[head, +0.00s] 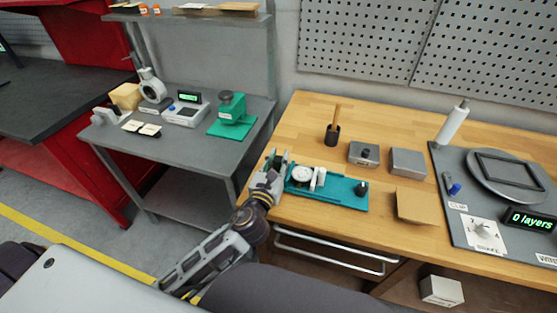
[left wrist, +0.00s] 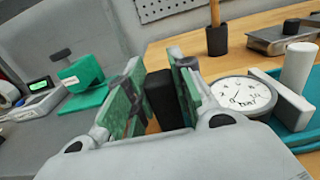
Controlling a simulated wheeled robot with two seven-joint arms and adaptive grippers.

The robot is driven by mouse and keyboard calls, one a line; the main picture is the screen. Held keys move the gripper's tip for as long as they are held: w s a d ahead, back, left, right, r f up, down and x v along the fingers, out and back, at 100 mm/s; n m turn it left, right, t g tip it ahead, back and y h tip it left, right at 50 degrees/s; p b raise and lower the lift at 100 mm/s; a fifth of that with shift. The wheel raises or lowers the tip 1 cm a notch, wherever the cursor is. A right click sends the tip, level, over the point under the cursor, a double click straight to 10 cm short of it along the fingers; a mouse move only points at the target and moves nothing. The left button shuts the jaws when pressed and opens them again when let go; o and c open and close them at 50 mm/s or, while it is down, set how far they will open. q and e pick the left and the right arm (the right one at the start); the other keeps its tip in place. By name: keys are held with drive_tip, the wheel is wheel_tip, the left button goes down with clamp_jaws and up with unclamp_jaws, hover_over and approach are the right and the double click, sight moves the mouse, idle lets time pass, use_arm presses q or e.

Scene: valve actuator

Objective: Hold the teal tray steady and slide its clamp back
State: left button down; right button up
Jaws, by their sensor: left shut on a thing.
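The teal tray (head: 342,192) lies on the wooden bench near its front left edge. It carries a round white dial gauge (head: 301,174), a white upright piece (head: 319,178) beside it and a dark knob (head: 361,188) at its right end. I cannot tell for sure which part is the clamp. My left gripper (head: 277,159) is at the tray's left end. In the left wrist view its green-padded fingers (left wrist: 160,78) are closed around a black upright block (left wrist: 160,101), just left of the dial (left wrist: 243,95). The block's base is hidden. My right gripper is not in view.
Behind the tray stand a dark cup with a wooden stick (head: 333,133) and two grey metal boxes, one of them (head: 407,162) plain. A brown sheet (head: 416,206) lies to the right. A grey side table (head: 180,140) with a green device (head: 232,116) is at left.

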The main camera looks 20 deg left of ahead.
use_arm(q)
drive_tip(key=shift+f, duration=0.5)
idle(1.8)
